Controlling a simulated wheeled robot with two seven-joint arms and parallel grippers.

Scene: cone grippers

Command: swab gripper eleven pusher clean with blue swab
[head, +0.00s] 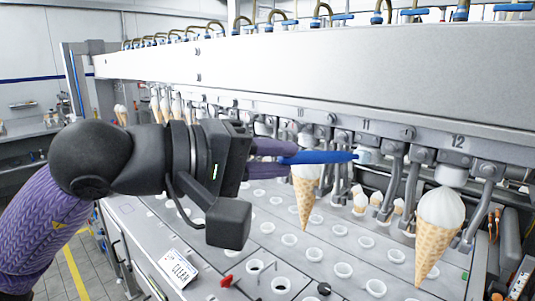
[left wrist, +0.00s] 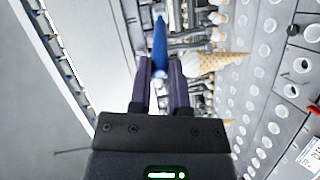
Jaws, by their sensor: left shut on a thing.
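My left gripper (head: 288,152) comes in from the left and is shut on the blue swab (head: 325,157). The swab points right, about level, and also shows beyond the fingers (left wrist: 160,78) in the left wrist view. Gripper eleven, under the number 11, has a pale pusher (head: 369,155) and metal fingers (head: 391,178) with no cone between them. The swab's tip is at the pusher's left side; I cannot tell whether they touch. My right gripper is in neither view.
An ice cream cone (head: 440,228) hangs at gripper twelve. Another cone (head: 306,195) hangs just behind and below the swab. A white beam (head: 300,65) runs above the grippers. Below is a grey plate (head: 265,215) with rows of white-rimmed holes. A small sign (head: 178,268) stands at its front.

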